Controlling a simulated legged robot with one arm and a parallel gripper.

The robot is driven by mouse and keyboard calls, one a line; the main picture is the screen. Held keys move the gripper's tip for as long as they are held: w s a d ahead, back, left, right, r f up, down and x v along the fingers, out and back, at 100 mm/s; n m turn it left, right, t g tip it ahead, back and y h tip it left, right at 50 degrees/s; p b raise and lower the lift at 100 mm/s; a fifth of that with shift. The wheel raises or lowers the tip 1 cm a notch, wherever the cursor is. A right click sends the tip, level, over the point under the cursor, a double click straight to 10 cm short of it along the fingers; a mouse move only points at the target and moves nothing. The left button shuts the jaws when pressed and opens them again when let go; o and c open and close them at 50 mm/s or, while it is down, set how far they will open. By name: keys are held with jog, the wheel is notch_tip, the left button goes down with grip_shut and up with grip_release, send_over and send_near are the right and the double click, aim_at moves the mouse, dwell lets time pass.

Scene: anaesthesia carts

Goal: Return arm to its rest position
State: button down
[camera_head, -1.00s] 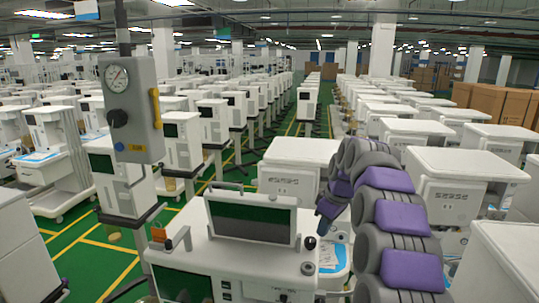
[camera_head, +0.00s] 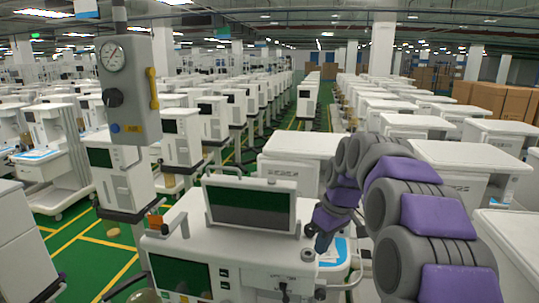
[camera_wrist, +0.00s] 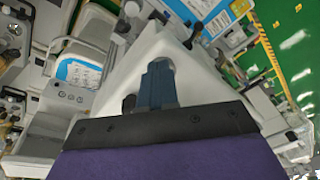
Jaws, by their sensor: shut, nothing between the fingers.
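My arm with grey links and purple pads is bent in an arch at the right of the head view. My gripper (camera_head: 319,238) hangs at the arm's end, pointing down beside the right edge of the near white cart (camera_head: 190,240). In the wrist view my gripper (camera_wrist: 158,80) shows as blue-grey fingers together, holding nothing. A white cart surface (camera_wrist: 185,65) lies beyond the fingers. I cannot tell whether the fingers touch it.
The near cart carries a dark screen (camera_head: 250,208). A grey gauge box (camera_head: 128,90) with a yellow handle hangs at the left. Rows of white carts fill the hall. Brown boxes (camera_head: 490,103) stand at the far right. Green floor (camera_head: 85,255) shows at the lower left.

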jog(key=s+f+m+g+b, duration=0.1)
jog(key=s+f+m+b, duration=0.1)
jog(key=s+f+b, duration=0.4)
jog(key=s+f+m+g+h+b, duration=0.1)
jog(key=s+f+m+b, duration=0.2)
jog(key=s+f, duration=1)
jog(key=s+d+f+m+h+b, duration=0.1)
jog(key=s+f+b, duration=0.7)
jog(key=s, duration=1.2)
jog(key=shift+s+f+m+g+b, duration=0.3)
jog(key=shift+s+f+m+g, duration=0.1)
jog(key=shift+f+m, duration=0.5)
